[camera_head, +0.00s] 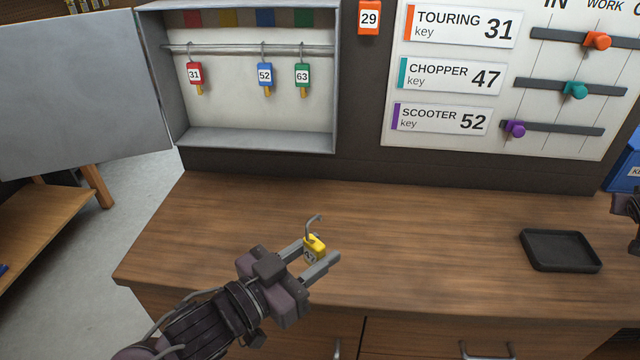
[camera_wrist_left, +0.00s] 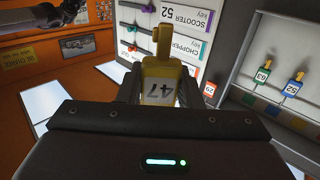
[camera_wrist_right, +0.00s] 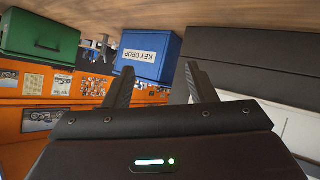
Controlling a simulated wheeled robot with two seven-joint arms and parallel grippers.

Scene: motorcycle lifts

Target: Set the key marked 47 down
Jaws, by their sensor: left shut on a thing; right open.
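The key marked 47 has a yellow tag (camera_head: 314,247) with a metal hook at its top. My left gripper (camera_head: 318,259) is shut on it and holds it over the wooden counter (camera_head: 420,250); the height above the wood is hard to tell. In the left wrist view the tag (camera_wrist_left: 160,88) sits between the fingers with the number 47 showing. My right gripper shows in the right wrist view (camera_wrist_right: 160,88), open with nothing between its fingers. Only a dark part of the right arm shows at the right edge of the head view.
A black tray (camera_head: 560,250) lies empty on the counter at right. An open key cabinet (camera_head: 245,140) holds keys 31, 52 and 63 on a rail. A blue key drop box (camera_wrist_right: 150,55) shows in the right wrist view. The middle of the counter is clear.

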